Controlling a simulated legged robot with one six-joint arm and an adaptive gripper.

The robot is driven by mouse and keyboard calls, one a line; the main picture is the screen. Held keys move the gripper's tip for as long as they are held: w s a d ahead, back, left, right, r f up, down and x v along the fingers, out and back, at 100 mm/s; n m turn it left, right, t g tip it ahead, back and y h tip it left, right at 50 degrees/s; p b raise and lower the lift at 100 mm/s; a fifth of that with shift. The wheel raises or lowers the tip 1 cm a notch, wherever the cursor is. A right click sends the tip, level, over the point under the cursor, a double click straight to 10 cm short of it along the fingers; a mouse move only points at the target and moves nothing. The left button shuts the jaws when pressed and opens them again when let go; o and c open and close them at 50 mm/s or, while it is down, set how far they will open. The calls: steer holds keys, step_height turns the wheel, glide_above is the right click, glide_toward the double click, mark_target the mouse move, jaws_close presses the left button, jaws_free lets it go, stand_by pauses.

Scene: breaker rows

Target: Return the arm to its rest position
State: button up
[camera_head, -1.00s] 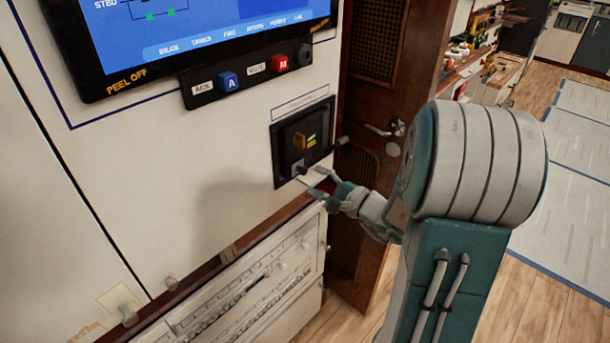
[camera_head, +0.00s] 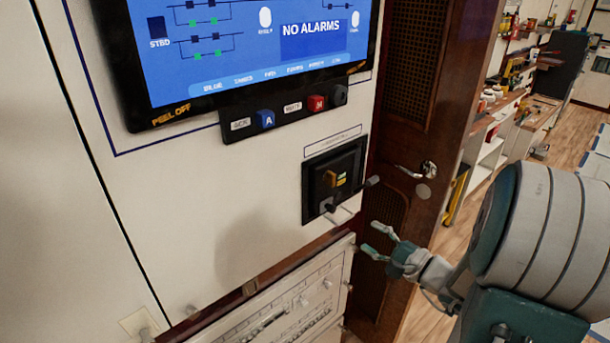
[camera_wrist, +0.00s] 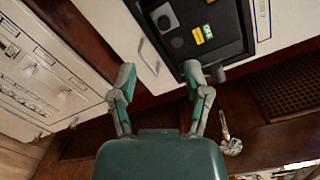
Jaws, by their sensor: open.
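My gripper (camera_head: 372,241) is open and empty in the head view, in front of the wooden door and to the lower right of the black breaker box (camera_head: 334,180). It is apart from the box. My grey and teal arm (camera_head: 540,235) fills the right side. The wrist view shows the two fingers of my gripper (camera_wrist: 159,78) spread apart with nothing between them. The breaker box (camera_wrist: 213,40) is beyond them at the top, with a yellow and green label and a dark knob.
A screen reading NO ALARMS (camera_head: 250,50) hangs above a strip with blue and red buttons (camera_head: 285,112). A white panel of controls (camera_head: 290,305) is below. A wooden door with a metal handle (camera_head: 418,170) stands behind my gripper. Floor is open at right.

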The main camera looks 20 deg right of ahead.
steer(key=shift+a, duration=0.1)
steer(key=s+a+n+g+y, duration=0.1)
steer(key=s+a+n+g, duration=0.2)
steer(key=a+n+g, duration=0.45)
steer(key=s+a+n+g+y, duration=0.1)
steer(key=s+a+n+g, duration=0.25)
steer(key=a, duration=0.65)
steer(key=s+r+n+h, duration=0.5)
steer(key=s+n+h, duration=0.2)
steer(key=h, duration=0.2)
steer(key=shift+s+d+r+n, duration=0.2)
steer(key=shift+d+r+n, duration=0.15)
steer(key=shift+r+n, duration=0.05)
